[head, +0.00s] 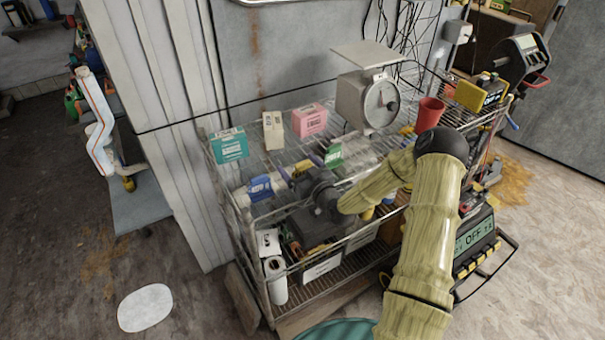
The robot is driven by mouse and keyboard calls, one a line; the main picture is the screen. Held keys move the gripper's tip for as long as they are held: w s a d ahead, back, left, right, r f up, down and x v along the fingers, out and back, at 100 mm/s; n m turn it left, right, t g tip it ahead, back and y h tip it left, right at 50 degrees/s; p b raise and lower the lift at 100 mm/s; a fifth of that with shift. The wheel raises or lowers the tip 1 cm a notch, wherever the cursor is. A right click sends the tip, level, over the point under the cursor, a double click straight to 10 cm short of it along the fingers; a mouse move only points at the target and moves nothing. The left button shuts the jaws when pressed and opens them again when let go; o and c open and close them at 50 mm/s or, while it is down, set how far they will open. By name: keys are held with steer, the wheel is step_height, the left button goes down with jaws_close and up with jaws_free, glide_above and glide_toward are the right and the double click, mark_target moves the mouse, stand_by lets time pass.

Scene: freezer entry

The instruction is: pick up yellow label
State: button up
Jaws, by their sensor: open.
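My gripper (296,184) is dark and reaches over the wire rack's top shelf from the right. It is open, with its fingertips close to a blue-and-white roll or box (260,188). I cannot clearly make out a yellow label. A small yellowish patch (301,167) shows just behind the gripper, too small to identify. A pale cream box (273,131) with dark marks stands farther back on the shelf, apart from the gripper. My wrist and arm hide part of the shelf's right side.
On the wire rack (215,185) stand a teal box (229,145), a pink box (309,120), a green-and-white box (334,155), a scale (367,98) and a red cup (429,114). A yellow-and-black device (481,94) sits right. Floor is open at left.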

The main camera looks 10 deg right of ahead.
steer(key=c, duration=1.1)
steer(key=shift+o, duration=0.2)
step_height(320, 180, up, 10)
steer(key=b, duration=0.1)
steer(key=shift+b, duration=0.35)
